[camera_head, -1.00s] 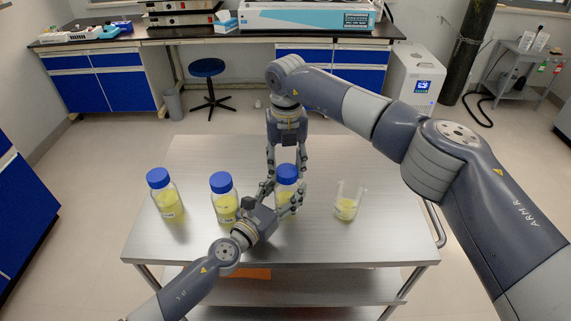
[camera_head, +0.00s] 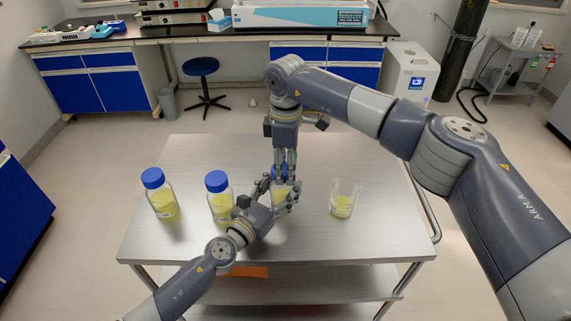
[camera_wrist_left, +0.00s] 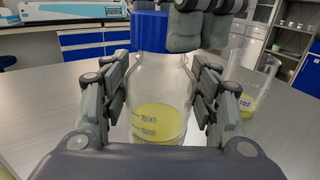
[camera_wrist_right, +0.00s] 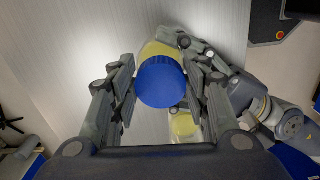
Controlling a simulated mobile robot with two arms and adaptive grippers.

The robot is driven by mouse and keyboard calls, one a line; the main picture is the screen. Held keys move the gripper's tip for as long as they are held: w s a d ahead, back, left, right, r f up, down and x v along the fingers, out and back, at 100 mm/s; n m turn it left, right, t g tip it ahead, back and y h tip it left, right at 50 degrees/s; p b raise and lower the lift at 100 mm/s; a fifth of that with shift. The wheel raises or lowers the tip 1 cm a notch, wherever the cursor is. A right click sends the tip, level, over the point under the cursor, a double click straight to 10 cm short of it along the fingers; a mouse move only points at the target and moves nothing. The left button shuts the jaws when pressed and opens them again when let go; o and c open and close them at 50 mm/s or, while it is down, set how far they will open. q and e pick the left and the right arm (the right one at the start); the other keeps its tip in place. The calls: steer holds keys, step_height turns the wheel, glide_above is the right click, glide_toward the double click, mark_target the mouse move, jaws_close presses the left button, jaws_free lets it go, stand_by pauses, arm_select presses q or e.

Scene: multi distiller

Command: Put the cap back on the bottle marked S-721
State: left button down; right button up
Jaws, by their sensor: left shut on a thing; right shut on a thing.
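The held bottle (camera_wrist_left: 160,95) is clear with yellow liquid and graduation marks; I cannot read an S-721 mark on it. It stands upright between the fingers of my left gripper (camera_head: 276,194), which is shut on it. A blue cap (camera_wrist_left: 150,30) sits at the bottle's mouth; I cannot tell how tightly. My right gripper (camera_head: 284,176) points down from above and is shut on the cap, which also shows between its fingers in the right wrist view (camera_wrist_right: 161,82). In the head view the right fingers hide most of the cap.
Two blue-capped bottles with yellow liquid, one at far left (camera_head: 161,198) and one nearer (camera_head: 218,200), stand on the steel table (camera_head: 215,150). A beaker of yellow liquid (camera_head: 344,200) stands right of my grippers. The table's back is clear.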

steer(key=m, duration=0.3)
steer(key=shift+s+a, duration=0.1)
steer(key=shift+s, duration=0.05)
steer(key=m, duration=0.2)
steer(key=shift+m, duration=0.4)
steer(key=o, duration=0.7)
steer(key=shift+r, duration=0.1)
steer(key=shift+r, duration=2.15)
steer(key=shift+c, duration=0.4)
